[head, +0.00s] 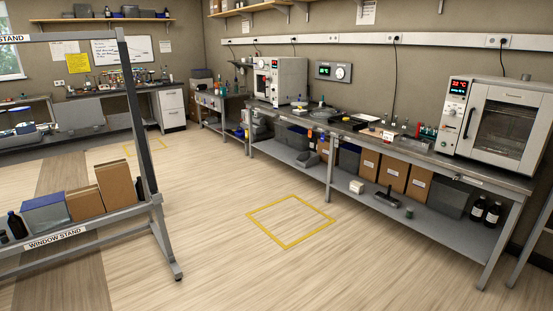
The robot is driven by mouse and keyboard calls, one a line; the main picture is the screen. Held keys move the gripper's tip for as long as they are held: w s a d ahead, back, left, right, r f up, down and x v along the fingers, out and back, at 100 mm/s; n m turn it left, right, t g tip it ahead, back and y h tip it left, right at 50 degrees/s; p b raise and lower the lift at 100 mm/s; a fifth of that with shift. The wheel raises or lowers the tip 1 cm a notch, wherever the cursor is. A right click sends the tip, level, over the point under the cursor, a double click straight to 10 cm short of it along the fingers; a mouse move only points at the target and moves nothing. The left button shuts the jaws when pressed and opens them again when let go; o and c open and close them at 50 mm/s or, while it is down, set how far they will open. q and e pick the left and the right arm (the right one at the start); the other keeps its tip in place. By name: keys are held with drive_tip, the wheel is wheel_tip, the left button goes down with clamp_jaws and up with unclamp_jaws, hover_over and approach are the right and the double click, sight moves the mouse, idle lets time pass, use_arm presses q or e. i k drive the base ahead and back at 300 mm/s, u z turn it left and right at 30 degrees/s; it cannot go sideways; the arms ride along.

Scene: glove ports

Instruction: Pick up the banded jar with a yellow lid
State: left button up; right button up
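I cannot make out a banded jar with a yellow lid for certain. Several small items stand on the long workbench (425,157) along the right wall, too small to identify. Neither of my grippers is in view.
A window stand (70,236) with boxes and dark bottles stands at the left front. A white oven (508,122) sits on the bench's right end. Boxes and bottles fill the bench's lower shelf. The floor around the yellow floor square (262,228) is clear.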

sight(372, 123)
drive_tip(key=u, duration=0.25)
drive_tip(key=i, duration=1.55)
drive_tip(key=z, duration=0.25)
drive_tip(key=i, duration=1.5)
drive_tip(key=z, duration=0.95)
drive_tip(key=i, duration=0.85)
drive_tip(key=z, duration=1.5)
drive_tip(key=i, duration=2.3)
drive_tip(key=u, duration=1.6)
